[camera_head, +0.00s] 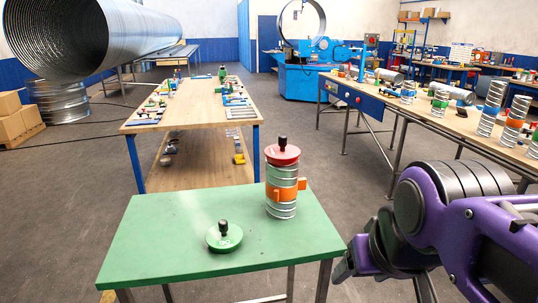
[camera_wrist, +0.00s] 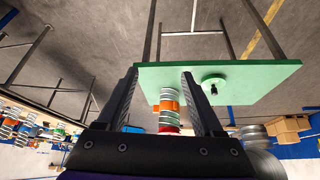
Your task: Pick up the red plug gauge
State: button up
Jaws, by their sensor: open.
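The red plug gauge (camera_head: 282,155) has a round red disc and a black knob. It sits on top of an upright spiral duct piece (camera_head: 283,181) with an orange band, at the back right of the green table (camera_head: 150,250). In the wrist view a strip of the red gauge (camera_wrist: 168,130) shows at the duct piece's end (camera_wrist: 167,96), partly hidden by my gripper's body. A green plug gauge (camera_head: 224,237) with a black knob lies on the table in front. My gripper (camera_wrist: 160,74) is open and empty; the duct piece appears between its fingers. In the head view my arm is at the right, beside the table.
A wooden workbench (camera_head: 185,103) with several tools and parts stands behind the green table. Another long bench (camera_head: 460,122) at the right carries several duct pieces. A large spiral duct (camera_head: 110,35) is at the back left. The green table's left part is clear.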

aim_at(281, 154)
jog(key=i+l+z, duration=0.15)
jog(key=l+z, duration=0.25)
jog(key=i+l+z, duration=0.35)
jog(key=l, duration=0.15)
jog(key=i+l+z, duration=0.15)
jog(key=l+z, duration=0.25)
jog(key=i+l+z, duration=0.2)
jog(key=i+l, duration=0.15)
jog(key=i+l+z, duration=0.2)
jog(key=i, duration=0.25)
jog(key=i+u, duration=0.2)
jog(key=u, duration=0.15)
jog(key=i+u, duration=0.25)
jog(key=u, duration=0.15)
jog(key=i+u, duration=0.2)
jog(key=u, duration=0.15)
jog(key=i+u, duration=0.35)
jog(key=i+j+u, duration=0.1)
jog(key=u, duration=0.2)
jog(key=i+l+u, duration=0.1)
jog(key=i+u, duration=0.45)
jog(key=u, duration=0.15)
jog(key=i+u, duration=0.5)
jog(key=u, duration=0.2)
